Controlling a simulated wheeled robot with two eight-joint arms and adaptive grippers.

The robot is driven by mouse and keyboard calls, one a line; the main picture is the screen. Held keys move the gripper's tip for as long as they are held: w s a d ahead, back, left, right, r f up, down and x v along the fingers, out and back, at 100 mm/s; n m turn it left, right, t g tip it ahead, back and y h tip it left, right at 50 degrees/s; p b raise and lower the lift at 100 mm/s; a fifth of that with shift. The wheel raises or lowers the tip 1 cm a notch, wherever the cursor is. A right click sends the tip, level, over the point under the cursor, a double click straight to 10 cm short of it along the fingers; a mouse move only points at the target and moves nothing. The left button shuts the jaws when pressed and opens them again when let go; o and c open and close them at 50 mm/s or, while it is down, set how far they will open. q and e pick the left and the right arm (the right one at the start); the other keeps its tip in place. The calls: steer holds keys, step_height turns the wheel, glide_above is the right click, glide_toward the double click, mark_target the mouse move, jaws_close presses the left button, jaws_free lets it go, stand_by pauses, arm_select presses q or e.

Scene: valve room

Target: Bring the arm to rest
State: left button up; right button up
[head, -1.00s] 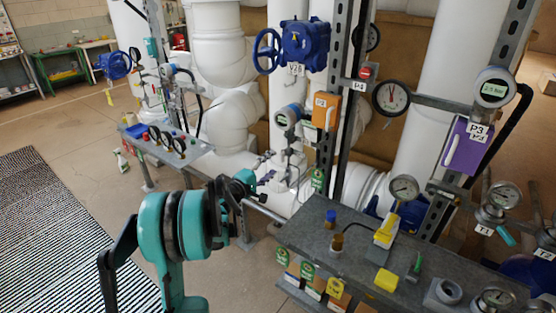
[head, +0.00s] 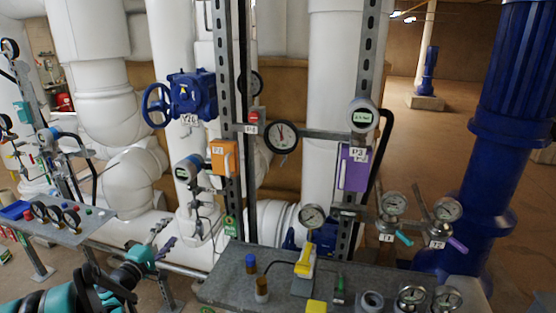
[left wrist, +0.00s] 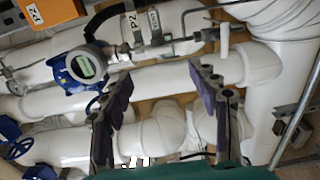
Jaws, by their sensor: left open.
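My left arm, teal and black, comes in at the lower left of the head view. Its gripper (head: 163,241) is open and empty, with purple-grey fingers in the air to the left of the grey bench. In the left wrist view the two fingers (left wrist: 160,88) stand wide apart, with white pipes behind the gap and nothing between them. My right gripper is not in view.
A grey bench (head: 226,287) with gauges and small fittings stands at front centre. A smaller bench (head: 96,231) with gauges is at left. White pipes, a blue valve (head: 190,97) and a purple box (head: 354,168) stand behind. Open floor (head: 435,145) lies behind at right.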

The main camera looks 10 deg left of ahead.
arm_select(q)
steer(key=s+d+m+g+h, duration=0.1)
steer(key=s+d+m+g, duration=0.25)
steer(key=d, duration=0.75)
steer(key=s+d+m+g+h, duration=0.2)
steer(key=d+m, duration=0.2)
steer(key=d, duration=0.6)
steer(key=s+d+f+m+g+y, duration=0.2)
steer(key=s+d+f+m, duration=0.1)
steer(key=s, duration=0.7)
steer(key=s+d+f+m+g+y, duration=0.2)
steer(key=s+d+m, duration=0.3)
steer(key=s, duration=0.6)
steer(key=shift+f+m+g+y, duration=0.3)
steer(key=shift+f+m+g, duration=0.35)
steer(key=shift+m+g, duration=0.15)
steer(key=shift+d, duration=0.1)
